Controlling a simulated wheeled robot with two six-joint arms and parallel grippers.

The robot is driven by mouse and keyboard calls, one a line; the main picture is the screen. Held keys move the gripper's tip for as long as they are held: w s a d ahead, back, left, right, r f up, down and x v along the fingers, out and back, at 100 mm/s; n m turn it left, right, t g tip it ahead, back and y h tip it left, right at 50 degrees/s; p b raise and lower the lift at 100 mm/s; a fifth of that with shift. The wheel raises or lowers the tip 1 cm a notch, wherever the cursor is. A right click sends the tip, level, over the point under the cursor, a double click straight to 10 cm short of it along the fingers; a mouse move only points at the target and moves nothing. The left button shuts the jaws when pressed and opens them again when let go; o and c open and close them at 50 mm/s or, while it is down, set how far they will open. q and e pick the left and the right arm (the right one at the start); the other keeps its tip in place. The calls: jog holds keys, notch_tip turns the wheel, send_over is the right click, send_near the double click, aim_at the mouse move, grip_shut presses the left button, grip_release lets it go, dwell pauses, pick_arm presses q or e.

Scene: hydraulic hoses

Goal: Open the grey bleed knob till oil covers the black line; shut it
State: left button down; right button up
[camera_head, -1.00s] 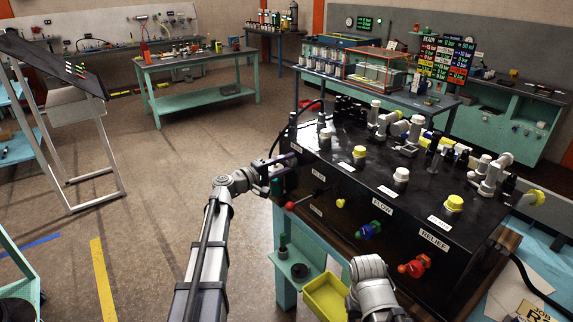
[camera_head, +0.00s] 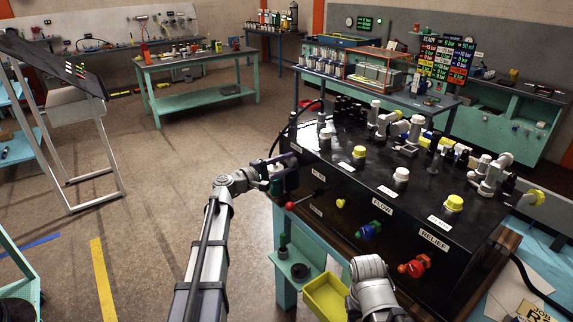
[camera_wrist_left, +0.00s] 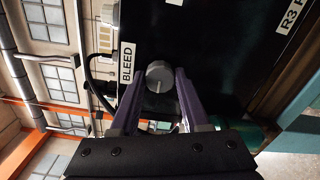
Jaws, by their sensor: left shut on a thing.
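The grey bleed knob (camera_wrist_left: 159,76) is round with a slot mark on its face, beside the white BLEED label (camera_wrist_left: 126,63) on the black panel. My left gripper (camera_wrist_left: 160,82) is shut on the knob, one purple finger on each side. In the head view, my left gripper (camera_head: 284,165) is at the left end of the black hydraulic box (camera_head: 400,215), where the knob is hidden. I cannot make out the oil level or the black line. My right arm (camera_head: 370,285) shows at the bottom; its gripper is not in view.
Red (camera_head: 414,267), blue-green (camera_head: 368,230) and small yellow (camera_head: 341,204) knobs stick out of the box's front. A yellow bin (camera_head: 326,298) is below it. A black hose (camera_wrist_left: 92,75) curves close to my left gripper.

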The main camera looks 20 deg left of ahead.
pick_arm(q)
jog(key=shift+c, duration=1.9)
grip_release()
jog(key=v, duration=0.7)
jog(key=shift+s+a, duration=0.25)
jog(key=shift+s, duration=0.1)
